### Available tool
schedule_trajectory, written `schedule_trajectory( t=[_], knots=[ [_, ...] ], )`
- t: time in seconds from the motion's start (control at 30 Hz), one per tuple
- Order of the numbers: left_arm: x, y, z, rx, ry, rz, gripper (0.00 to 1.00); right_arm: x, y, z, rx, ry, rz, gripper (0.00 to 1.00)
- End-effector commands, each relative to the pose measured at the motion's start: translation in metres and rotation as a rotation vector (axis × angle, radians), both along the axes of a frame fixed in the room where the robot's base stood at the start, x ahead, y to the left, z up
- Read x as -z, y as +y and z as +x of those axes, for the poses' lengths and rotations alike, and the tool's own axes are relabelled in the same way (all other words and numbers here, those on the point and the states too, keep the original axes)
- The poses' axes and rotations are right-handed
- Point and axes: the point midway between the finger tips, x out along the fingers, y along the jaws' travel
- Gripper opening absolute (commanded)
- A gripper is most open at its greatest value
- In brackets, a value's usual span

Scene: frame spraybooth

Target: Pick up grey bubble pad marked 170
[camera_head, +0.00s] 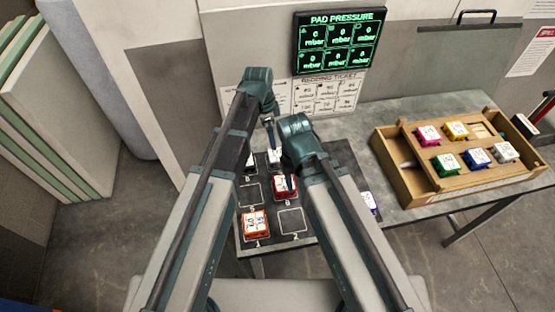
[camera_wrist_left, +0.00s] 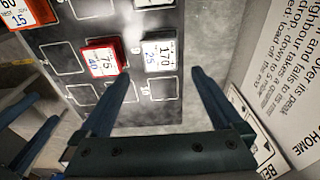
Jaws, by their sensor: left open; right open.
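The grey bubble pad marked 170 (camera_wrist_left: 160,52) lies on the dark mat in the left wrist view, ahead of my open, empty left gripper (camera_wrist_left: 160,78). The gripper's two fingers stand apart, below and to either side of the pad, not closed on it. In the head view a pale pad (camera_head: 273,157), seemingly this one, is partly hidden by my arms. My left gripper (camera_head: 269,128) hangs above that area. My right gripper (camera_head: 287,176) is open, low by the red pad (camera_head: 285,187). The red pad marked 75 (camera_wrist_left: 102,60) sits beside the grey one.
A wooden tray (camera_head: 403,180) with several coloured pads stands on the right of the table. The pressure display (camera_head: 338,42) shows zeros on the wall behind. My two arms are close together over the mat.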

Motion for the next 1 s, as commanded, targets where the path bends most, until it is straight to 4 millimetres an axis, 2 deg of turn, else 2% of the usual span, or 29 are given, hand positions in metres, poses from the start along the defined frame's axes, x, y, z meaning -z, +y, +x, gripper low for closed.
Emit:
schedule_trajectory(
  t=[0.03,0.4,0.53,0.77,1.0],
  knots=[
    [0.012,-0.001,0.0,0.0,0.0,0.0,1.0,0.012,0.0,0.0,0.0,0.0,0.0,0.5],
    [0.065,-0.008,0.002,-0.001,0.0,0.0,1.0,0.065,0.0,0.0,0.002,0.0,0.0,0.5],
    [0.074,-0.009,0.002,-0.001,0.0,0.0,1.0,0.074,0.0,0.0,0.002,0.0,0.0,0.5],
    [0.074,-0.01,0.002,-0.001,0.0,0.0,1.0,0.074,0.0,0.0,0.002,0.0,0.0,0.5],
    [0.094,-0.016,0.003,0.0,0.0,0.0,1.0,0.094,0.0,0.0,0.002,0.0,0.0,0.5]
  ],
)
